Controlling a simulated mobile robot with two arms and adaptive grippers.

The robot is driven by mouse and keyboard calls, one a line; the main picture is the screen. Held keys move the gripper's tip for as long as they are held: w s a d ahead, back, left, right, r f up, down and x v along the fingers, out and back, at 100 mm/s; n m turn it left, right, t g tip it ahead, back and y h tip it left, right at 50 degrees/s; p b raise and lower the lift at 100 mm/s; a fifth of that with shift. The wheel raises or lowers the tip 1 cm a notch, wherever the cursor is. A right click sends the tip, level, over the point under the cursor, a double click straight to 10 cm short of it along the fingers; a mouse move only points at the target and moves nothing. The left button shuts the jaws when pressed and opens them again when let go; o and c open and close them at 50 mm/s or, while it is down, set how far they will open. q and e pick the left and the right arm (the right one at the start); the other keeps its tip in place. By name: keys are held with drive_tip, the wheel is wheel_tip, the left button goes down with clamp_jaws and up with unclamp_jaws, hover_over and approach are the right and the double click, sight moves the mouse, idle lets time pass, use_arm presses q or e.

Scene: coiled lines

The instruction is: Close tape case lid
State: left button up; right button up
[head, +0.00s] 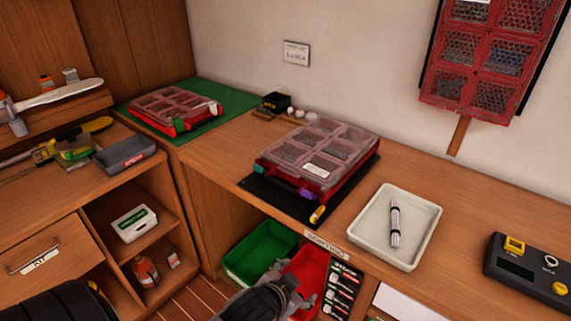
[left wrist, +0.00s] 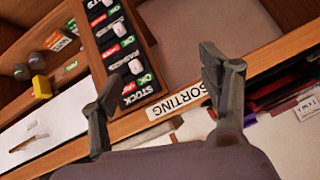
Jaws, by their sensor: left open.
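A red case with a clear compartment lid (head: 318,150) lies on a black mat on the wooden counter, with teal and purple pieces at its front edge. A second red case with a clear lid (head: 175,108) lies on a green mat at the left. I cannot tell which is the tape case, or whether either lid is fully down. My left gripper (head: 288,288) is low in front of the counter, apart from both cases. In the left wrist view its fingers (left wrist: 160,72) are spread and empty, near the SORTING label. My right gripper is not in view.
A white tray (head: 424,246) holding a bundled line (head: 395,222) stands right of the middle case. A dark device (head: 530,272) sits farther right. Green (head: 262,252) and red (head: 308,268) bins are below the counter edge. A red compartment panel (head: 492,58) hangs on the wall.

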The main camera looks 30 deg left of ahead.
use_arm(q)
drive_tip(key=w+d+r+m+t+h, duration=0.25)
drive_tip(key=w+r+t, duration=0.35)
drive_tip(key=r, duration=0.4)
drive_tip(key=w+d+r+m+t+h, duration=0.1)
drive_tip(key=w+d+r+m+t, duration=0.15)
drive_tip(key=w+r, duration=0.65)
drive_tip(key=s+d+r+m+g+h, duration=0.2)
drive_tip(key=d+r+m+g+h, duration=0.2)
drive_tip(key=d+r+m+h, duration=0.55)
drive_tip(key=s+d+r+m+g+h, duration=0.1)
drive_tip(key=d+r+m+g+h, duration=0.45)
drive_tip(key=m, duration=0.95)
drive_tip(key=m+g+y, duration=0.4)
drive_tip(key=y, duration=1.3)
approach(288, 169)
drive_tip(key=p+x, duration=0.2)
drive_tip(key=x, duration=0.6)
drive_tip(key=shift+w+f+p, duration=0.1)
drive_tip(key=shift+f+p, duration=0.2)
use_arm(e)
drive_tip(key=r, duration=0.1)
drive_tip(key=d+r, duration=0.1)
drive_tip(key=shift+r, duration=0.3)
